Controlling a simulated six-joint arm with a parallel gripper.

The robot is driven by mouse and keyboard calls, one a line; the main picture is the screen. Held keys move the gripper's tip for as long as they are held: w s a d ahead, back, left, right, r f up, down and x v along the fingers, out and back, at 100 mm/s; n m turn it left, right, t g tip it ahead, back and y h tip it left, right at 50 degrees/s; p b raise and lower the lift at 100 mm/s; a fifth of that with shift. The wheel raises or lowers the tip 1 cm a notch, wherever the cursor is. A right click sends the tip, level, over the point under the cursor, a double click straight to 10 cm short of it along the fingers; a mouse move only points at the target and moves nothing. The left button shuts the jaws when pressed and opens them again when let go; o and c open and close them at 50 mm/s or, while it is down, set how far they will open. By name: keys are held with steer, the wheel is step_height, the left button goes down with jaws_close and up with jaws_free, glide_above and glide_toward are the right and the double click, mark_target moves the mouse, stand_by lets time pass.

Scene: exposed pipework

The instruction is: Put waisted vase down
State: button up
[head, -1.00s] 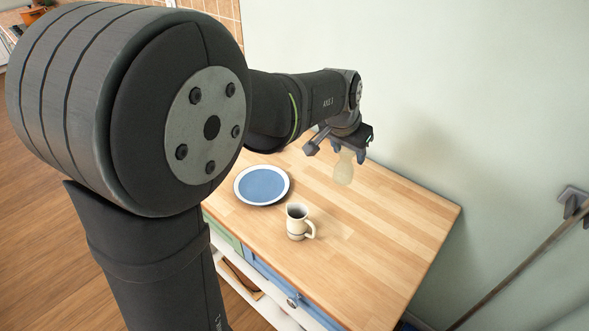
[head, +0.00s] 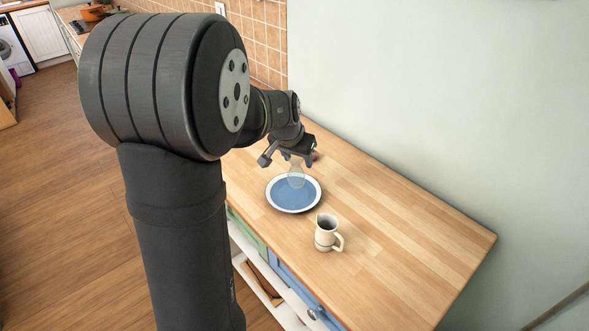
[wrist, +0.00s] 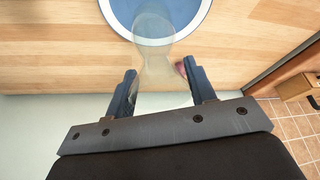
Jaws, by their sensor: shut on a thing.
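The waisted vase (head: 297,178) is pale and see-through, with a narrow middle. My gripper (head: 298,158) is shut on it from above and holds it about upright. In the head view the vase overlaps the blue plate with a white rim (head: 315,203). In the wrist view the vase (wrist: 153,58) stands between the two fingers of my gripper (wrist: 160,75), and its far end overlaps the plate (wrist: 122,24). I cannot tell whether the vase's base touches anything.
A cream jug with a handle (head: 325,236) stands on the wooden worktop (head: 410,235), in front of the plate. A small reddish thing (head: 315,155) is partly hidden behind my gripper. The right part of the worktop is clear. A pale green wall runs along the back.

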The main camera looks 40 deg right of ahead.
mark_target(294, 169)
steer(key=shift+w+a+f, duration=0.1)
steer(key=shift+w+f, duration=0.25)
steer(key=shift+w, duration=0.15)
steer(key=shift+f, duration=1.95)
steer(key=shift+f, duration=0.15)
steer(key=o, duration=1.3)
steer(key=shift+o, duration=0.2)
steer(key=v, duration=1.2)
